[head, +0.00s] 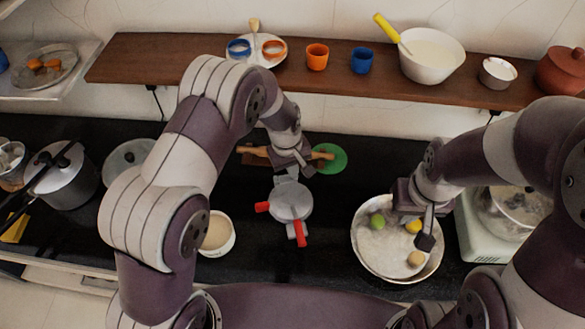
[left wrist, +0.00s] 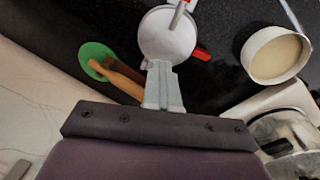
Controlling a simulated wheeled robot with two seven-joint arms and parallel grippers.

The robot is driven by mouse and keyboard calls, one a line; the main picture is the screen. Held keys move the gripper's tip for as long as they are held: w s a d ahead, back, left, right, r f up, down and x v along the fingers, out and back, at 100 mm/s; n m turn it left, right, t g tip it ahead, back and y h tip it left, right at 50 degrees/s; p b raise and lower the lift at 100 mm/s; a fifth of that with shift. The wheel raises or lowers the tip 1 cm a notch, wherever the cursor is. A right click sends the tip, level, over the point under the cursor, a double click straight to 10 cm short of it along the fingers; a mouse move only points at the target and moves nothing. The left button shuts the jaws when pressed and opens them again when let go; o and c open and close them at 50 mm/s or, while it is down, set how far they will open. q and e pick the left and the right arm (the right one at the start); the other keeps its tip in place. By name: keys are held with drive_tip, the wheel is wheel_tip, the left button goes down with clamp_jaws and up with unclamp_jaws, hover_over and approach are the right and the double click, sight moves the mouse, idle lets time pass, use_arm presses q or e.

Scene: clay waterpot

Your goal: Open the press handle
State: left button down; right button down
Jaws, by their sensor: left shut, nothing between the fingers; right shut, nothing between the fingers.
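The press (head: 290,203) is a round light-grey body with red handle parts, standing on the dark counter in the middle of the head view. One red handle points left and the other toward the front. In the left wrist view the press (left wrist: 168,38) lies just beyond my left gripper (left wrist: 160,66), with a red part at its right. My left gripper (head: 288,172) is shut and empty at the back edge of the press; I cannot tell whether it touches. My right gripper (head: 426,242) is shut and empty above a white bowl (head: 357,250), far right of the press.
A rolling pin (head: 322,155) and a green disc (head: 334,160) lie behind the press. A small cream-filled bowl (head: 232,240) stands at its left. A pressure cooker (head: 68,182) is far left and a light-green appliance (head: 475,235) far right. A wooden shelf (head: 200,66) runs along the back.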

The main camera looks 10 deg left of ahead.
idle(0.7)
use_arm(q)
drive_tip(key=c, duration=0.9)
unclamp_jaws()
drive_tip(key=shift+r, duration=0.1)
drive_tip(key=r+b, duration=0.1)
drive_tip(key=r, duration=0.3)
drive_tip(key=r+b, duration=0.1)
drive_tip(key=r, duration=0.3)
drive_tip(key=a+r+b, duration=0.1)
drive_tip(key=r, duration=0.3)
drive_tip(key=shift+s+a+r+b, duration=0.1)
drive_tip(key=shift+s+r+b, duration=0.15)
drive_tip(key=shift+s+b, duration=0.05)
